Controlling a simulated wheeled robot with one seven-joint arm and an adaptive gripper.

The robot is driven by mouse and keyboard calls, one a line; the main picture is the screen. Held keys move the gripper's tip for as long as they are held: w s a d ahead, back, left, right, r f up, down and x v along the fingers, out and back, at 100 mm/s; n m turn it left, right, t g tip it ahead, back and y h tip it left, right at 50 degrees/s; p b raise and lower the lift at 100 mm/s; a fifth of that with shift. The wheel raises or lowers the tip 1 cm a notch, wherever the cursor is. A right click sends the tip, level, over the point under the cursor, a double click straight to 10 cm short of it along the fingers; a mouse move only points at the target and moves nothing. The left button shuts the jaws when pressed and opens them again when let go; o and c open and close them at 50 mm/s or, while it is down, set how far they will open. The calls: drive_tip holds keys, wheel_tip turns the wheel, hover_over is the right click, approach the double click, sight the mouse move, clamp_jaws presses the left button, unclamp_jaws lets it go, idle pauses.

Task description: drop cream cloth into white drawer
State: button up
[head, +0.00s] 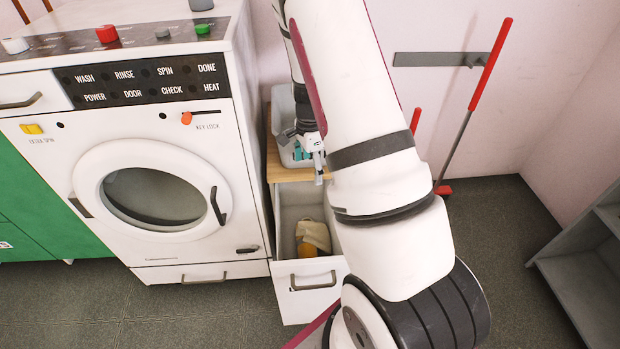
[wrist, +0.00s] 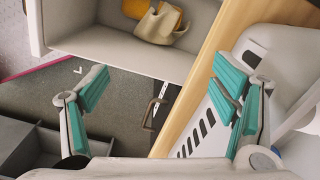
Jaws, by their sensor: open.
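The white drawer (head: 288,205) is pulled open beside the washing machine, and its wall also shows at the top of the wrist view (wrist: 110,42). The cream cloth (head: 314,235) lies crumpled inside the drawer, against a yellow-orange item (head: 307,249). The wrist view also shows the cloth (wrist: 158,27) and the yellow-orange item (wrist: 168,14) in the drawer. My gripper (head: 312,158) is above the wooden top behind the drawer. In the wrist view its teal-padded fingers (wrist: 162,92) are spread wide with nothing between them.
A white slotted bin (wrist: 205,128) stands on the wooden top (wrist: 225,45), close to my gripper. The washing machine (head: 160,235) is to the left of the drawer. Grey shelving (head: 585,265) stands far right. Floor between is clear.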

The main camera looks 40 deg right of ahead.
drive_tip(key=shift+r, duration=2.5)
